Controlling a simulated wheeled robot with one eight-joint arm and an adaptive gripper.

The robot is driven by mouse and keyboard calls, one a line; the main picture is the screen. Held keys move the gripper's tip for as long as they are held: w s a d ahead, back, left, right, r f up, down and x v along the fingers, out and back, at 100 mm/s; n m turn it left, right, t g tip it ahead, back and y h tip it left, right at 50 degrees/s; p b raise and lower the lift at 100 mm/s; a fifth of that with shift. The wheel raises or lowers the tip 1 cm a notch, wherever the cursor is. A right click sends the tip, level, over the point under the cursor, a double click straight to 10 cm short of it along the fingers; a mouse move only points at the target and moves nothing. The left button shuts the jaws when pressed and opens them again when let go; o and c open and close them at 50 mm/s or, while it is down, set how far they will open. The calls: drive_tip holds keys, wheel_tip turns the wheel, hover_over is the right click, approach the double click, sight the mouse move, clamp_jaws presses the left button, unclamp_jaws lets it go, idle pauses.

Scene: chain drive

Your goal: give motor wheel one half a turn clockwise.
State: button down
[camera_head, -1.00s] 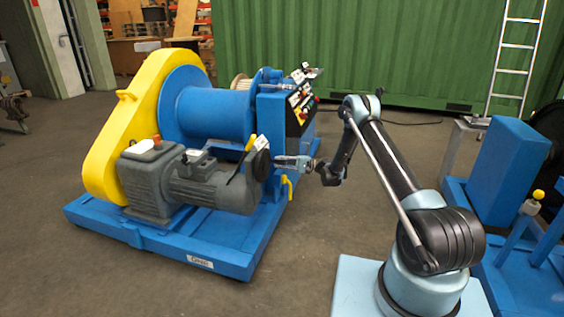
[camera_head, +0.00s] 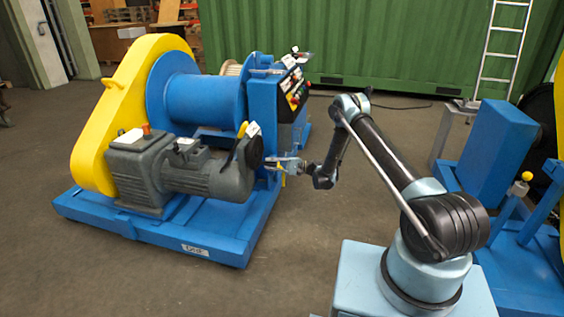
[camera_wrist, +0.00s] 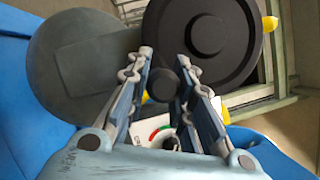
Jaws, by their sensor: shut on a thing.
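The motor wheel is a black disc at the near end of the grey motor (camera_head: 190,170). In the wrist view the wheel (camera_wrist: 235,40) fills the top middle, with a round hub and a small black knob (camera_wrist: 161,84). My gripper (camera_wrist: 164,58) has one finger on each side of this knob and is shut on it. In the head view my gripper (camera_head: 268,160) reaches the wheel (camera_head: 253,150) from the right. The wheel is seen nearly edge-on there, and the knob is too small to make out.
The motor sits on a blue base frame (camera_head: 150,232) beside a yellow guard (camera_head: 88,150) and a blue drum (camera_head: 205,105). A control panel (camera_head: 292,90) stands just behind my gripper. Another blue machine (camera_head: 495,150) is at the right. The floor in front is clear.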

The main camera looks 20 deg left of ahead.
drive_tip(key=shift+s+a+f+m+y, duration=0.1)
drive_tip(key=shift+s+f+m+y, duration=0.1)
drive_tip(key=shift+s+m, duration=0.35)
drive_tip(key=shift+s+a+f+m+y, duration=0.1)
drive_tip(key=shift+s+m+y, duration=0.2)
drive_tip(key=shift+m, duration=0.35)
drive_tip(key=shift+s+d+m+t, duration=0.2)
drive_tip(key=shift+s+m+t, duration=0.15)
drive_tip(key=shift+m, duration=0.45)
drive_tip(key=shift+y, duration=0.3)
drive_tip(key=c, duration=1.4)
unclamp_jaws()
drive_tip(key=shift+r, duration=0.1)
drive_tip(key=shift+r, duration=0.1)
approach(258, 147)
drive_tip(key=x, duration=0.4)
drive_tip(key=shift+s+a+r, duration=0.15)
drive_tip(key=shift+s+a, duration=0.1)
drive_tip(key=shift+a, duration=0.05)
